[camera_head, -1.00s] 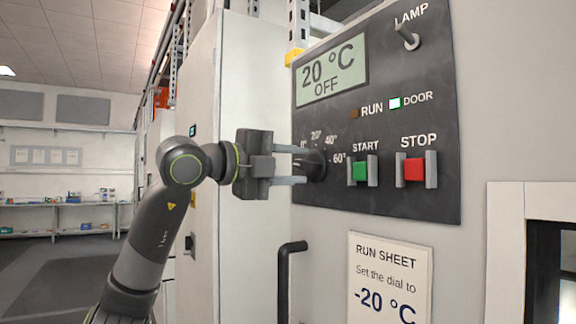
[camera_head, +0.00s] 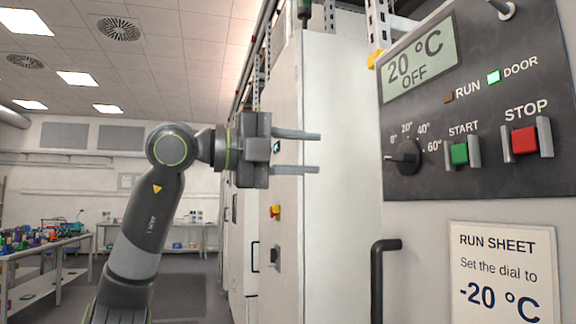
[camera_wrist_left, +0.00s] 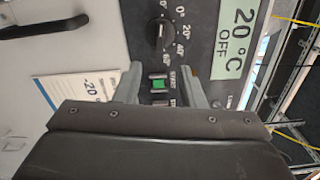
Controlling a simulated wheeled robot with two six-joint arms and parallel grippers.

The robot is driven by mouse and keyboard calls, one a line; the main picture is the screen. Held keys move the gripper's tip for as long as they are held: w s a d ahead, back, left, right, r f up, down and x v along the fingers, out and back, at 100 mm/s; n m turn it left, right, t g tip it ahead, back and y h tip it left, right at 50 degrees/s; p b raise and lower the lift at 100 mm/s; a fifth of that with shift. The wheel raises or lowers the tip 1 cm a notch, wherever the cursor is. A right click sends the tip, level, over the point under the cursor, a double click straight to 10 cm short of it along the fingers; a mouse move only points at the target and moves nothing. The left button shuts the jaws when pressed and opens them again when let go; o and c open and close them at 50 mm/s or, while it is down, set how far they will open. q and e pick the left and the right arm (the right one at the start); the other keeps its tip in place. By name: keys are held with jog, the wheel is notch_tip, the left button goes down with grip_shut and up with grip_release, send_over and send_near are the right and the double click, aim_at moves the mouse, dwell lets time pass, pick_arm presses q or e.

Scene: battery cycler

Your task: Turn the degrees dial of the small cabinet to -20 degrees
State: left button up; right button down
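The degrees dial (camera_head: 404,157) is a dark round knob on the black control panel (camera_head: 480,95), with marks 0°, 20°, 40° and 60° visible around it. It also shows in the left wrist view (camera_wrist_left: 160,34), beyond the fingers. The display (camera_head: 419,62) reads 20 °C OFF. The run sheet (camera_head: 505,270) says to set the dial to -20 °C. My left gripper (camera_head: 308,153) is open and empty, to the left of the dial and clear of it in the head view; its fingers also show in the wrist view (camera_wrist_left: 163,88). My right gripper is not in view.
A green START button (camera_head: 460,153) and a red STOP button (camera_head: 525,140) sit between grey guards right of the dial. A black door handle (camera_head: 380,275) sticks out below the panel. A tall white cabinet (camera_head: 335,130) stands behind my left gripper.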

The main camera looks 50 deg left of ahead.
pick_arm(q)
jog(key=shift+v, duration=1.1)
